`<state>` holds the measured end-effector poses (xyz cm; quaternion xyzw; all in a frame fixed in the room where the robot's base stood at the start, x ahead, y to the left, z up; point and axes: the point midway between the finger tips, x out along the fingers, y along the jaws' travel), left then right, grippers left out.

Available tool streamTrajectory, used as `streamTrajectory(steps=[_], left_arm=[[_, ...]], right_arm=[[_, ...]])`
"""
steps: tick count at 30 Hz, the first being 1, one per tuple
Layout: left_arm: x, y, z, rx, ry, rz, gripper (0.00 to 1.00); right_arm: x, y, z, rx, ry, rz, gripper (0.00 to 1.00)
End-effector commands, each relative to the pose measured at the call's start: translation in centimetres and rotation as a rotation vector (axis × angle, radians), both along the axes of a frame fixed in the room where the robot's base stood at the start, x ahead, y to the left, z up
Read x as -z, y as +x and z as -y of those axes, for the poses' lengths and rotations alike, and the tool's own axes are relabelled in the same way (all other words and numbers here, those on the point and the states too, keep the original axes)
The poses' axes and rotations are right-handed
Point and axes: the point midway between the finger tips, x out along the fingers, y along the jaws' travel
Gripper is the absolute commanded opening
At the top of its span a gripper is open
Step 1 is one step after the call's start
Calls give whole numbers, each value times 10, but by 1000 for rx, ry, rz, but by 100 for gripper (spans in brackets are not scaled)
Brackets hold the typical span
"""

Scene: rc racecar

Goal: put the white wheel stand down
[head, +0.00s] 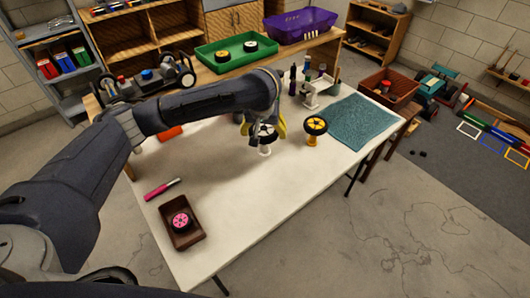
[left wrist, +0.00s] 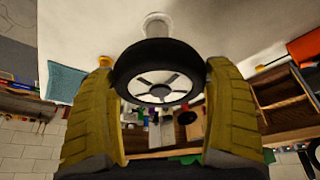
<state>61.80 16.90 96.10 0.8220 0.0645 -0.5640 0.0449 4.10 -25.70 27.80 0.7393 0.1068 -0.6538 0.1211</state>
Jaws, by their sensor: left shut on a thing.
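My left gripper (head: 262,126), with yellow fingers, points down over the white table. It is shut on the white wheel stand (head: 265,150), which carries a black wheel with a white spoked hub (head: 265,132). In the left wrist view the wheel (left wrist: 157,75) sits between the two yellow fingers (left wrist: 160,108), with the white stand (left wrist: 157,22) beyond it. The stand looks upright, its foot at or close to the table top; I cannot tell if it touches. My right gripper is not in view.
A yellow stand with a wheel (head: 315,128) is close on the right, beside a teal mat (head: 356,122). Bottles and a small white device (head: 310,97) stand behind. A brown tray with a pink-hubbed wheel (head: 184,238) and a pink tool (head: 161,189) lie front left. The front middle is clear.

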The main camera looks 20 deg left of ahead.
Motion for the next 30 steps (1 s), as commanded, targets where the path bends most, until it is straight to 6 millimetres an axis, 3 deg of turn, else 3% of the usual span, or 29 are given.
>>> streamTrajectory(steps=[3,9,17,24,30], left_arm=[[27,-1,1,-1,-2,-5,55],[56,-1,0,0,0,-2,55],[69,0,0,0,-1,0,55],[98,-1,1,-1,-2,-3,55],[110,0,0,0,-1,0,55]], right_arm=[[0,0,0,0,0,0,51],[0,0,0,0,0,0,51],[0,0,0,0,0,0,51],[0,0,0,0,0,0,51],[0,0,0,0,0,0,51]])
